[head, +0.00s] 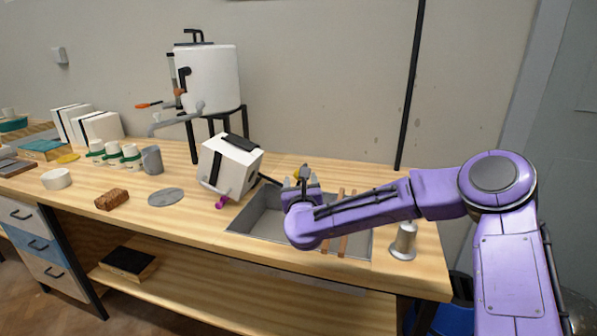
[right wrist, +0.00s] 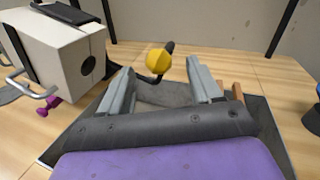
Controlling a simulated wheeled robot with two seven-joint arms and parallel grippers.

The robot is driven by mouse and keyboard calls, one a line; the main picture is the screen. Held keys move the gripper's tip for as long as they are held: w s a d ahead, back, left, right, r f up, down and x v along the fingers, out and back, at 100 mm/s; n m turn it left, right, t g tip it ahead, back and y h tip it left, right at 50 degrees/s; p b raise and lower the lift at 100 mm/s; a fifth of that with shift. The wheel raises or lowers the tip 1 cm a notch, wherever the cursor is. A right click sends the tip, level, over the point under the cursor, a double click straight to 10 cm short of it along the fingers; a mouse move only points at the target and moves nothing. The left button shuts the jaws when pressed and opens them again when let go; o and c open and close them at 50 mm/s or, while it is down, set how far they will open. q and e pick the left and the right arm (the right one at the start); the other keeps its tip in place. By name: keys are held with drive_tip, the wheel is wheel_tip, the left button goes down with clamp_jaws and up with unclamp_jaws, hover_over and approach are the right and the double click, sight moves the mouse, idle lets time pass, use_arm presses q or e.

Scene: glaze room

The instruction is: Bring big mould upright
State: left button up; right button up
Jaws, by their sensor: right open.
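The big mould (head: 231,164) is a white block with a black strap and a metal handle. It sits tilted, not upright, on the table by the sink's left back corner. In the right wrist view the big mould (right wrist: 62,55) is at upper left, with a round dark hole in its right face and a purple knob low on its left. My right gripper (head: 303,176) is open above the sink, to the right of the mould and apart from it. Its two grey fingers (right wrist: 158,76) show in the right wrist view, with nothing clearly held. My left gripper is out of view.
The sink (head: 258,220) is below my right arm, with wooden slats across it. A yellow knob with a black stem (right wrist: 157,61) is beyond the fingers. A white tank (head: 208,78) stands behind the mould. A grey disc (head: 166,197) and brown brick (head: 112,199) lie left.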

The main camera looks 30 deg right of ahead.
drive_tip(key=x, duration=0.5)
drive_tip(key=shift+w+f, duration=0.2)
drive_tip(key=shift+w, duration=0.05)
